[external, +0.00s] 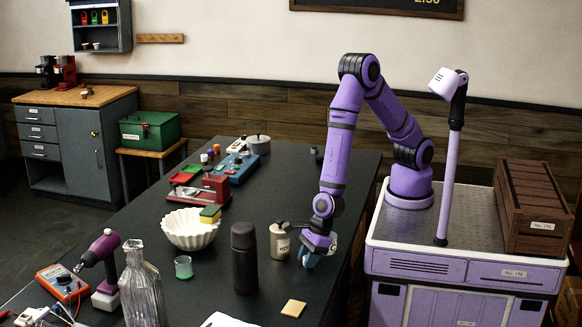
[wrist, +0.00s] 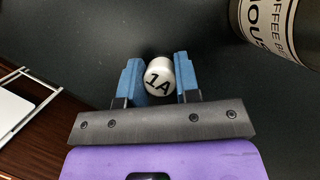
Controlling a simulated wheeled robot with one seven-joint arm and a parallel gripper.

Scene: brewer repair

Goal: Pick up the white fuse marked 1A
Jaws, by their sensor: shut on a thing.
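The white fuse marked 1A (wrist: 159,77) is a small white cylinder between the two blue fingers of my gripper (wrist: 160,82) in the wrist view. Its end with the black "1A" faces the camera. The fingers are shut on it. Whether the fuse touches the table or is lifted is hard to tell.
A black cylinder (external: 244,258), a white bowl (external: 190,232) and a tan square (external: 293,308) are nearby. The table's right edge is close.

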